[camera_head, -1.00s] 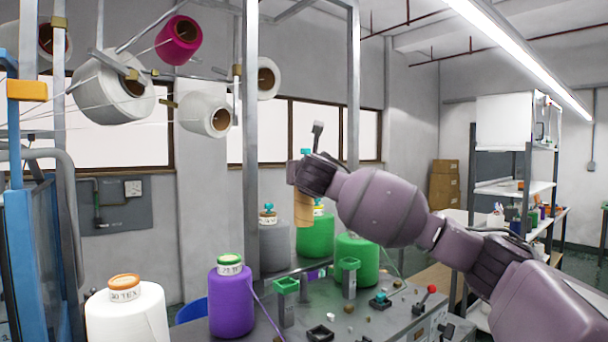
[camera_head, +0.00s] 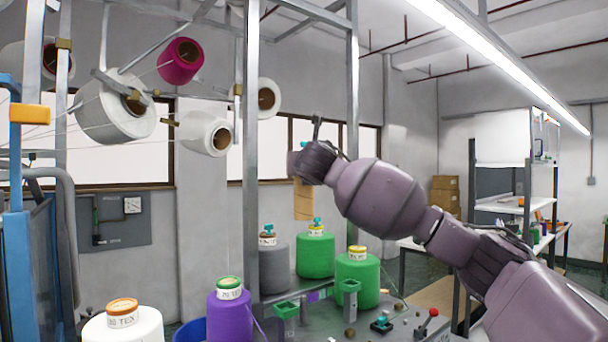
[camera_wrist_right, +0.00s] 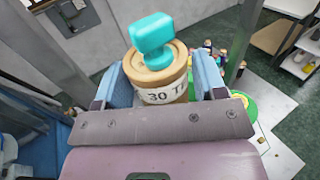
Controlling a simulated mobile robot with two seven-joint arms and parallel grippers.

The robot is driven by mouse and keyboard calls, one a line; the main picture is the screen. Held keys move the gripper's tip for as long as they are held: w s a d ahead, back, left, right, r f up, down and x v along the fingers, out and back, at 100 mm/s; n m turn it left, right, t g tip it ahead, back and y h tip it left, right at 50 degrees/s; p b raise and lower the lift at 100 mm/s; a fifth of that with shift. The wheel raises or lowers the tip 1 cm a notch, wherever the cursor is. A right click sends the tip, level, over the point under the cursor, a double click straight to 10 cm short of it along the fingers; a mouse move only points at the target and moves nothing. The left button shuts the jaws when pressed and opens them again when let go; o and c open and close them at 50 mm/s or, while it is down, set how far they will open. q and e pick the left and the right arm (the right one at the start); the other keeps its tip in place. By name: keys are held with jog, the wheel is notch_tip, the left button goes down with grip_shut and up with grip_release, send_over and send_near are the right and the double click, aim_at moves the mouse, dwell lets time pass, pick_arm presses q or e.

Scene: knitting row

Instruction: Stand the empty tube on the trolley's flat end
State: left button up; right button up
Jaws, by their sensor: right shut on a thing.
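The tan cardboard tube (camera_head: 303,200) hangs roughly upright from my right gripper (camera_head: 304,176), above and in front of the green cones. In the right wrist view the tube (camera_wrist_right: 160,82) has a label reading "30 T" and a teal knob on its top. The blue finger pads of my right gripper (camera_wrist_right: 165,88) are on either side of it, shut on it. The tube's lower end is hidden in the wrist view. My left gripper is not in view. I cannot tell which surface is the trolley's flat end.
Below stand a grey cone (camera_head: 273,262), green cones (camera_head: 315,258) and a purple cone (camera_head: 229,318). A grey worktop (camera_head: 330,318) holds small parts and green-topped posts. A metal upright (camera_head: 251,150) stands left of the tube. Yarn cones hang at upper left.

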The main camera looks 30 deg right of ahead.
jog(key=shift+r, duration=3.55)
